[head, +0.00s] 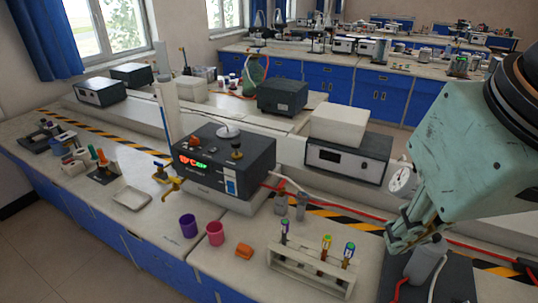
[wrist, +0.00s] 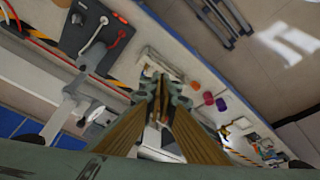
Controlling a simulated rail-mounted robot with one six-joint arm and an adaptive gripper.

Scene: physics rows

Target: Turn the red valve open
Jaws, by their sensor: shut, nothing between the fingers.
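I cannot make out a red valve for certain in either view. A dark panel (head: 462,285) lies at the lower right of the head view, with a pale grey fitting (head: 425,262) on it and a thin red line (head: 399,290) beside it. In the wrist view the panel (wrist: 82,22) is at the upper left, with a white lever-like part (wrist: 95,34) and a red curved piece (wrist: 126,34). My gripper (head: 392,246) is shut and empty, apart from the bench. In the wrist view its fingers (wrist: 160,88) meet near the middle, away from the panel.
A tube rack (head: 310,270) stands left of my gripper in the head view. An orange block (head: 245,250), a pink cup (head: 215,233) and a purple cup (head: 188,226) are farther left. A round gauge (head: 401,179) and a red hose (head: 475,246) are close to my arm.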

